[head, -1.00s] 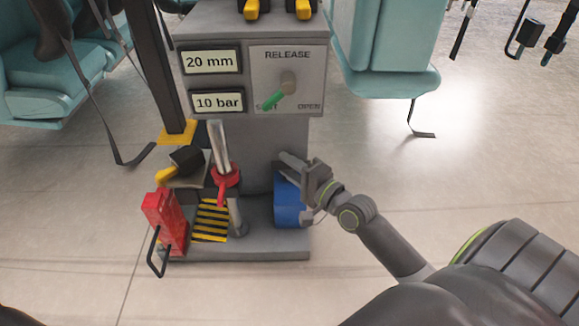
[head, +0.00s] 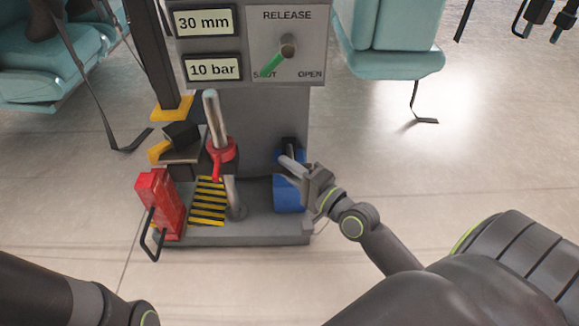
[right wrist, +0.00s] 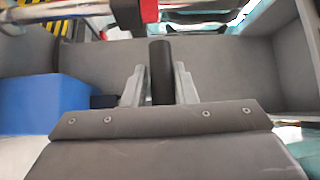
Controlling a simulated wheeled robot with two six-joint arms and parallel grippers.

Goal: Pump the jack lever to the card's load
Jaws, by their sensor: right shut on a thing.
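The jack's blue pump body (head: 288,196) stands on the right of the stand's base. My right gripper (head: 291,166) is beside its top, shut on the jack lever. In the right wrist view the lever (right wrist: 161,70) is a dark upright rod between the two fingers, with the blue body (right wrist: 45,103) to the left. In the head view, the fingers largely hide the lever. The upper display (head: 204,22) reads 30 mm and the lower display (head: 213,68) reads 10 bar. The green release handle (head: 272,64) points to SHUT. No card is legible. My left gripper is out of view.
A red block with a black handle (head: 160,203) stands at the base's left. A steel post with a red collar (head: 222,153) rises beside a yellow-black striped plate (head: 208,203). Teal seats (head: 391,40) stand behind. Floor right of the stand is clear.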

